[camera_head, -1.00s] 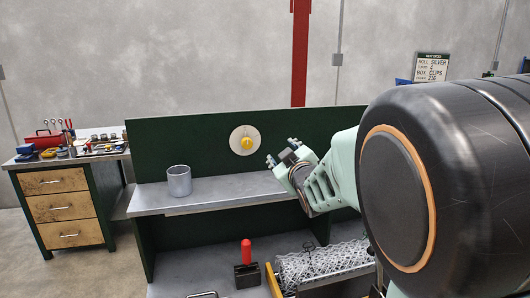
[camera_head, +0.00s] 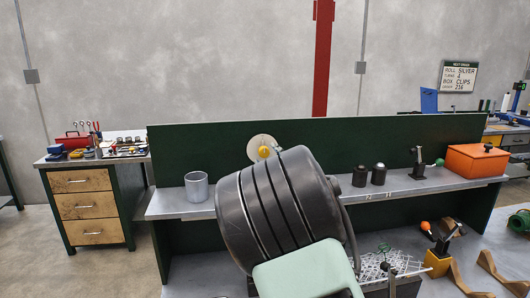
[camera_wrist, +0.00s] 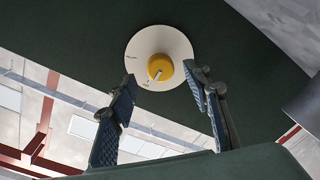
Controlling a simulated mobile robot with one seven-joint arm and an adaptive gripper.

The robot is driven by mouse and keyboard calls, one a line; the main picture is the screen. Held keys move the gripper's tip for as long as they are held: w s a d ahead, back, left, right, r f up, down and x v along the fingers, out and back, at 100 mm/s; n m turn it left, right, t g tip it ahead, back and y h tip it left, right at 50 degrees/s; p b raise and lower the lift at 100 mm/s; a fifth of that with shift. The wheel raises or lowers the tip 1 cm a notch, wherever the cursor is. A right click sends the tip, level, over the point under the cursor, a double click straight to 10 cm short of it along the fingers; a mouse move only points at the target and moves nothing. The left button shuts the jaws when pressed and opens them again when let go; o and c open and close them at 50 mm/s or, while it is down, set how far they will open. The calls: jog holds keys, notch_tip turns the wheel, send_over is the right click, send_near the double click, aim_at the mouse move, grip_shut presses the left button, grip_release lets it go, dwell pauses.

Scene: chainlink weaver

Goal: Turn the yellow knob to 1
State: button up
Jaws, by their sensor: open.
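The yellow knob (camera_head: 264,152) sits on a round white dial plate (camera_head: 254,143) on the green back panel, partly behind my arm in the head view. In the wrist view, the knob (camera_wrist: 160,68) shows whole on its dial (camera_wrist: 141,45). A pale pointer line on it points down-left, near a small dark mark at the dial's lower edge. Another mark at the dial's left is too small to read. My gripper (camera_wrist: 160,80) is open, its fingertips on either side of the knob's lower part in the picture; their depth to it is unclear. The head view hides the gripper.
A grey metal cup (camera_head: 197,186) stands on the shelf left of my arm. Two dark cylinders, a green-handled tool and an orange box (camera_head: 477,161) stand to the right. Wire mesh (camera_head: 380,268) lies below. The shelf (camera_head: 170,208) is clear beside the cup.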

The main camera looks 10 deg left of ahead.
aim_at(264, 153)
jog(key=shift+p+x, duration=0.3)
jog(key=shift+x, duration=1.4)
jog(key=c, duration=1.1)
jog(key=shift+c, duration=0.2)
